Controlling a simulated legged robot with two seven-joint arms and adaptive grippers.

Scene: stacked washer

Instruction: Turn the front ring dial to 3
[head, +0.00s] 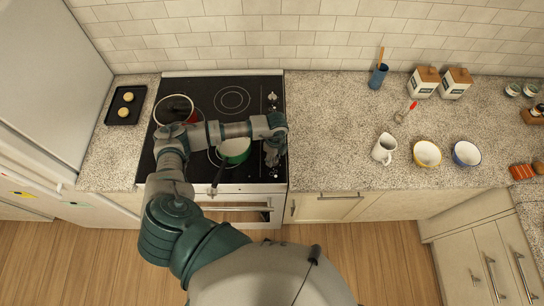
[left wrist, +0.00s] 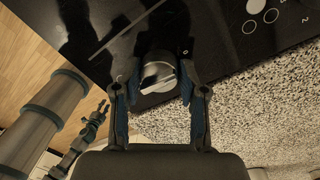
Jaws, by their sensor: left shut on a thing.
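The front ring dial (left wrist: 157,77) is a round silver knob with a dark mark across its face, at the right front of the black cooktop (head: 200,92). My left gripper (head: 271,155) hides it in the head view. In the left wrist view the left gripper (left wrist: 160,72) has one finger on each side of the dial and is shut on it. A small white 0 is printed beside the dial; I cannot read the dial's setting. My right gripper (left wrist: 95,122) seems to show small and dark at the lower left of the left wrist view.
A green pot (head: 236,150) sits on the cooktop close to my left forearm, and a red pan (head: 175,108) stands farther back left. Another knob (head: 272,97) is behind the gripper. The counter (head: 325,140) just right of the cooktop is clear; a white pitcher (head: 384,148) stands beyond.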

